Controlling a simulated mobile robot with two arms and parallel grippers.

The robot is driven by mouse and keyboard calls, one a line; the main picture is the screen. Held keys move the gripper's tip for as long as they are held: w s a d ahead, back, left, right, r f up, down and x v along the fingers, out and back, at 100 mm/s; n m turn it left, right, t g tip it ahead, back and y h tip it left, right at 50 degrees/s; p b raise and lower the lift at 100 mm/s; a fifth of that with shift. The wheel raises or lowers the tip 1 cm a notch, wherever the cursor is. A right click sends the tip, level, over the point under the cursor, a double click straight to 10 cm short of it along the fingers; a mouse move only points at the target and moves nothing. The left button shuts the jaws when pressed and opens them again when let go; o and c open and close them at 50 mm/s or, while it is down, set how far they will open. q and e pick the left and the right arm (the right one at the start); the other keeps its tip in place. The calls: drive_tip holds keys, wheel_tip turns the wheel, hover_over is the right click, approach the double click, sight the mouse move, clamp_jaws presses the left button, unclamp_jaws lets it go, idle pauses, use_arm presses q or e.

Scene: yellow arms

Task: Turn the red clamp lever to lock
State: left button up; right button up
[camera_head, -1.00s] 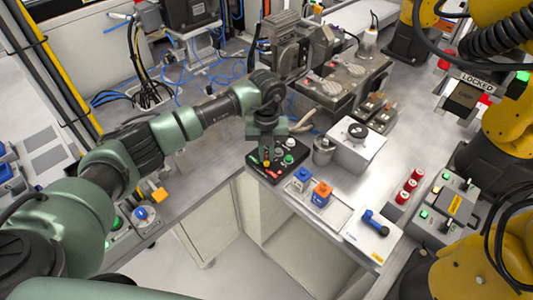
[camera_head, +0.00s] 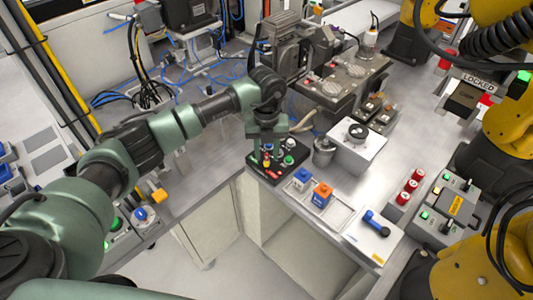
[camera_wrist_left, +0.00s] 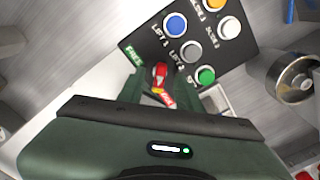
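The black control box (camera_head: 256,169) stands at the near edge of the bench, with colored buttons on top. It also shows in the left wrist view (camera_wrist_left: 232,62), with a "FREE" label at its left. The red clamp lever (camera_wrist_left: 160,73), with a yellow part, shows between my left fingers in the wrist view. My left gripper (camera_head: 267,151) points down over the box. Its fingers (camera_wrist_left: 160,90) stand apart on both sides of the lever; firm contact is not visible. The fingers partly hide the lever and box in the head view. My right gripper is not in view.
A tray (camera_head: 334,218) with a blue and an orange block lies right of the box. A metal cylinder (camera_head: 323,153) and grey box (camera_head: 355,148) stand close behind. A "LOCKED" sign (camera_head: 478,81) hangs at the right. Yellow robot arms occupy the right side.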

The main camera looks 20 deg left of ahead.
sight(266, 157)
use_arm(q)
wheel_tip(266, 157, up, 7)
drive_tip(key=shift+b, duration=0.85)
